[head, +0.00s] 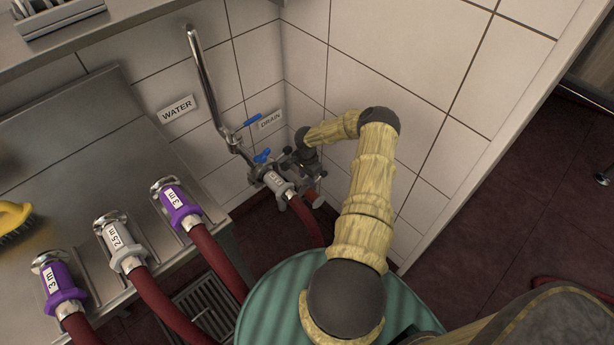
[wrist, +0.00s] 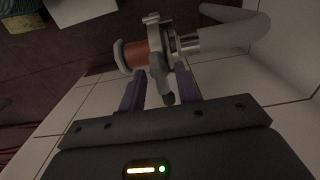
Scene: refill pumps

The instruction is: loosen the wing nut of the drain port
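The drain port in the wrist view is a grey pipe (wrist: 228,36) ending in a red-brown cap (wrist: 134,54), with a grey metal clamp (wrist: 156,35) around the joint. What looks like the clamp's wing nut (wrist: 157,74) and a dark bolt end (wrist: 169,98) lie between the fingers of my gripper (wrist: 161,72). The fingers stand apart on either side, open; whether either touches the nut I cannot tell. In the head view my gripper (head: 310,168) is at the drain port below the DRAIN sign (head: 270,121); the red-brown cap (head: 312,198) shows there, the nut is unclear.
A hose coupling (head: 277,184) with a red hose and blue-handled valves (head: 262,156) sit close left of my gripper. Tiled walls (head: 390,60) meet behind it. Hose ends with purple (head: 179,206) and grey collars (head: 120,242) hang at the steel counter. A green drum (head: 268,315) stands below.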

